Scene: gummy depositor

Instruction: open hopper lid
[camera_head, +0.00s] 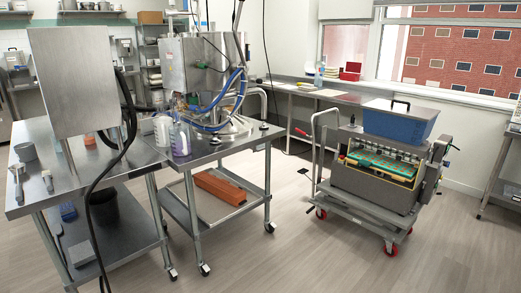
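The depositor (375,180) stands on a wheeled cart (375,218) at the right. Its blue hopper (392,126) is on top. A flat grey lid (415,112) lies over the hopper and looks closed. A black handle (401,103) rises from the lid towards its far side. The inside of the hopper is hidden. Neither of my grippers shows in the head view.
Steel tables (235,145) with a large kettle machine (200,65) and a metal cabinet (75,80) stand at the left. A black cable (93,215) hangs in front. A side table (506,170) is at the right edge. The floor (295,250) before the cart is clear.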

